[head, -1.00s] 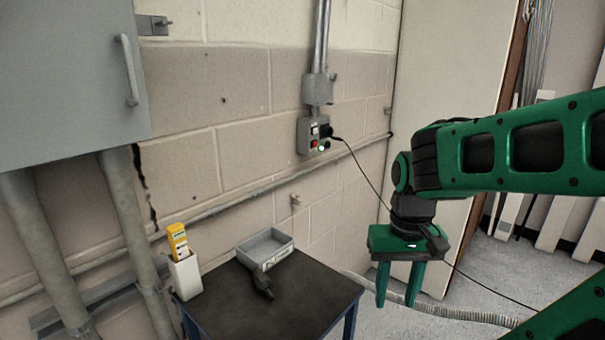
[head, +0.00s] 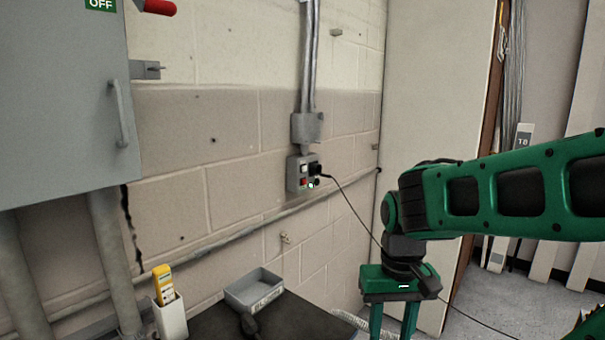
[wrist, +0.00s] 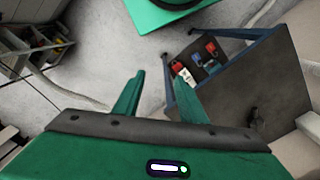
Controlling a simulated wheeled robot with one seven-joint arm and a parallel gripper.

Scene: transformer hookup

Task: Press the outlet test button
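The grey outlet box (head: 292,175) is mounted on the block wall, below a conduit, near the middle of the head view. A black plug (head: 315,169) with a cable sits in its right side. A white square and a red button (head: 303,183) show on its left side, with a small green light (head: 311,186) at lower right. Which one is the test button I cannot tell. My gripper (head: 393,320) points down, to the right of and below the box, well apart from it. Its two fingers are spread and empty, as the wrist view (wrist: 157,80) also shows.
A dark-topped table (head: 290,322) stands below the outlet, with a grey tray (head: 256,293) on it. A yellow meter (head: 163,284) stands in a white holder. A grey cabinet (head: 60,110) hangs at left. The black cable runs from the plug past my gripper.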

